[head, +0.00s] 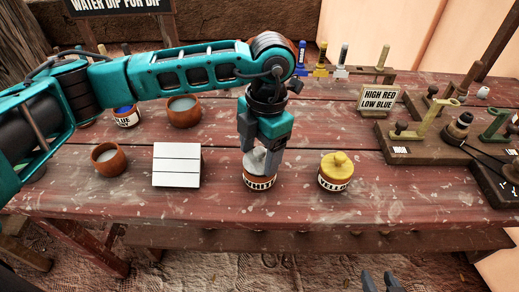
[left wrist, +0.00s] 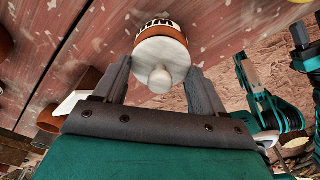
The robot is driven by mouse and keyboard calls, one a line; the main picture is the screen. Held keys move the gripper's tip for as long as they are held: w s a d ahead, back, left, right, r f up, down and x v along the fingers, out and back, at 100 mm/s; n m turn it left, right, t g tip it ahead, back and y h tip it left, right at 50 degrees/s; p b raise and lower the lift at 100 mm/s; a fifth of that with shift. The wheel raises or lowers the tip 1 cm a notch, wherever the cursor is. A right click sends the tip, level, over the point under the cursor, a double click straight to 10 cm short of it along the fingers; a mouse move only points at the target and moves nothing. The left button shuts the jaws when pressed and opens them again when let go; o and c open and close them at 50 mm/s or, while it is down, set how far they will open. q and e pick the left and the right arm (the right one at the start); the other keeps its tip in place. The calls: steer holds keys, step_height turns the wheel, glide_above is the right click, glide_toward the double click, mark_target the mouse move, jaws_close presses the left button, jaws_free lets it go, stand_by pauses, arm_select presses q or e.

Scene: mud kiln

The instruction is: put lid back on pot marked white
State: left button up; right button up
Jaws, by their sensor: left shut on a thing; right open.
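A small orange-brown pot with a black-and-white label band (head: 259,183) stands upright on the red table. The white lid with a round knob (head: 257,162) is at its mouth, level as far as I can see. My left gripper (head: 262,158) comes down from above and is shut on the lid. In the left wrist view the lid (left wrist: 161,66) lies between the two fingers, with the labelled pot (left wrist: 158,25) right behind it. I cannot tell whether a thin gap is left between lid and pot. My right gripper (head: 378,281) is open and empty, below the table's front edge.
A yellow-lidded pot (head: 336,172) stands close on the right. A white slatted block (head: 176,165) and a small bowl (head: 108,159) are left. A larger bowl (head: 184,111) and a blue-labelled pot (head: 126,117) stand behind. Wooden stands and a sign (head: 378,98) fill the right.

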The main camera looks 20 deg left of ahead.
arm_select(q)
steer(key=shift+f+b, duration=0.5)
steer(key=shift+b, duration=0.15)
stand_by(0.8)
steer(key=o, duration=1.1)
steer(key=shift+r+p, duration=2.3)
steer(key=shift+r, duration=1.5)
steer(key=shift+s+f, duration=0.1)
